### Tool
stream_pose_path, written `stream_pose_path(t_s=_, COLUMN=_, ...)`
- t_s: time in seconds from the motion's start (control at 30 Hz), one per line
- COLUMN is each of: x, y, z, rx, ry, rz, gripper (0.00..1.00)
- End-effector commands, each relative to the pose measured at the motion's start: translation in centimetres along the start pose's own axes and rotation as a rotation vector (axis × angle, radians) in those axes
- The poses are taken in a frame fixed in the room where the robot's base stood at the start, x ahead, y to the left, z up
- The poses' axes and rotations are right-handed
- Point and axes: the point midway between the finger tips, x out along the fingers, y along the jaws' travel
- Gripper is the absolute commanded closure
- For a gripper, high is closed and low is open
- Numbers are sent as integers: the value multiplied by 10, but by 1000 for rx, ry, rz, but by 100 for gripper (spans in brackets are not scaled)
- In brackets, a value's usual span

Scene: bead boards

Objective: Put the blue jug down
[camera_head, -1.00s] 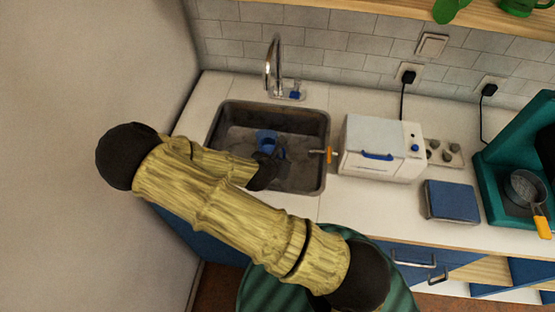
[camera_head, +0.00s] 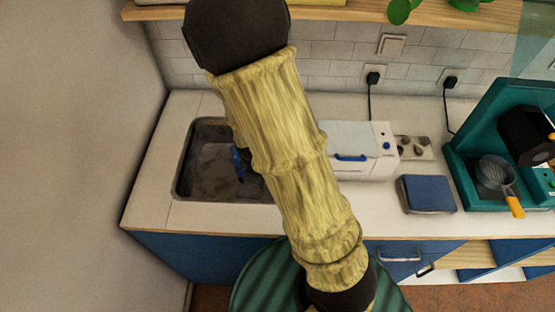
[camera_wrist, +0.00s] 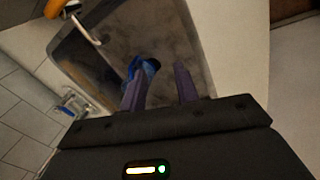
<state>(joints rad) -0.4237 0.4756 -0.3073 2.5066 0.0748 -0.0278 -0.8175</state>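The blue jug (camera_head: 238,163) is in the sink (camera_head: 181,178), mostly hidden behind my arm in the head view. In the wrist view the jug (camera_wrist: 150,67) is at the tip of the left finger, over the grey sink floor. My gripper (camera_wrist: 161,78) reaches down into the sink with its two purple fingers apart. The right finger is clear of the jug, with a gap between them. Whether the left finger touches the jug, I cannot tell. In the head view my arm hides the gripper.
A white appliance (camera_head: 350,140) stands right of the sink, with a blue box (camera_head: 427,194) beyond it. A strainer with an orange handle (camera_head: 515,206) lies on the teal unit at the right. The tap (camera_wrist: 72,103) and an orange-handled utensil (camera_wrist: 55,8) are near the gripper.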

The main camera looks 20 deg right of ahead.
Motion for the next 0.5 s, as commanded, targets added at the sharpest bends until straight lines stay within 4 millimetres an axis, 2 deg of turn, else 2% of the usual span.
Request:
stream_pose_path(t_s=0.03, x=-14, y=3, z=2, rx=99, ry=21, rz=-15, gripper=69)
stream_pose_path(t_s=0.3, x=-82, y=7, z=26, rx=614, ry=61, rz=-86, gripper=69)
stream_pose_path(t_s=0.4, x=-104, y=7, z=36, rx=772, ry=62, rz=-94, gripper=69)
stream_pose_path(t_s=0.5, x=-117, y=6, z=44, rx=875, ry=57, rz=-95, gripper=69)
